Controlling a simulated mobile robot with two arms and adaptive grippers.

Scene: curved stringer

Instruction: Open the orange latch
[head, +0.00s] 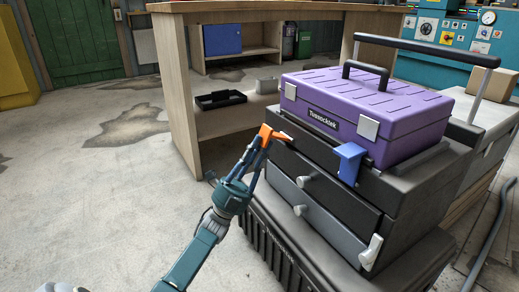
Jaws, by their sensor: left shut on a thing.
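The orange latch (272,134) sits at the upper left front corner of a dark tool chest (410,196), just left of the purple toolbox. My left gripper (260,146) reaches up from below, with its fingers shut on the orange latch. The fingertips partly cover the latch. A blue latch (349,162) is on the same front edge of the chest, farther right. My right gripper cannot be made out; only a small pale part of my body shows at the bottom left.
A purple toolbox (400,108) with a black handle rests on the chest. The chest has drawers with light knobs and a white latch (371,252) at lower right. A wooden workbench (178,95) stands close behind. Open concrete floor (80,210) lies to the left.

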